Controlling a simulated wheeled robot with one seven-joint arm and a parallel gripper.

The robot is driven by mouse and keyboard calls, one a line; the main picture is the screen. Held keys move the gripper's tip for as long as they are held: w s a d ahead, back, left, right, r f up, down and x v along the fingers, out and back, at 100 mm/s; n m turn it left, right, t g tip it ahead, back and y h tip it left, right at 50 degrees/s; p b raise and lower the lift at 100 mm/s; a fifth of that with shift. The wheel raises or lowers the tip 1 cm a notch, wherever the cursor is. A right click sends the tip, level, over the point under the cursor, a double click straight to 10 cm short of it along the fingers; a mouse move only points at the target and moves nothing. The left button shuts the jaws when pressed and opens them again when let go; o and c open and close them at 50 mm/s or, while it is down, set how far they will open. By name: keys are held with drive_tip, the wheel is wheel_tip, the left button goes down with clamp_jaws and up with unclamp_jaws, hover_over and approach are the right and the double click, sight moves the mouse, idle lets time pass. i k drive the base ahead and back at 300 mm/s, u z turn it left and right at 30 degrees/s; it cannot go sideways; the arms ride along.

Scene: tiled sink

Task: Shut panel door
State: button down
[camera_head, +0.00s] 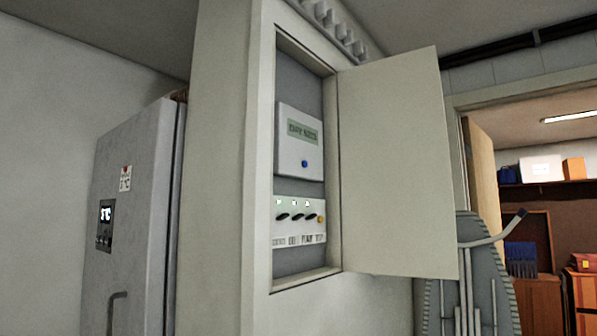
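The panel door (395,170) is a flat, pale grey-white sheet. It stands wide open, hinged on the right side of the panel recess and swung out to the right. The recess (300,85) is uncovered in the pale wall column. Inside it are a box with a small green display and a blue button (298,142), and below that a white strip of dark switches (299,220) with small lights and a yellow knob. My gripper does not show in this view.
A grey fridge-like cabinet (130,200) with a display and handle stands at left. An ironing-board-like object (470,280) stands below and right of the door. At far right a doorway opens onto shelves with boxes (541,168). A ridged fitting (335,28) sits above the recess.

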sight(398, 218)
drive_tip(key=k, duration=1.15)
drive_tip(key=z, duration=0.5)
drive_tip(key=i, duration=1.65)
drive_tip(key=u, duration=0.45)
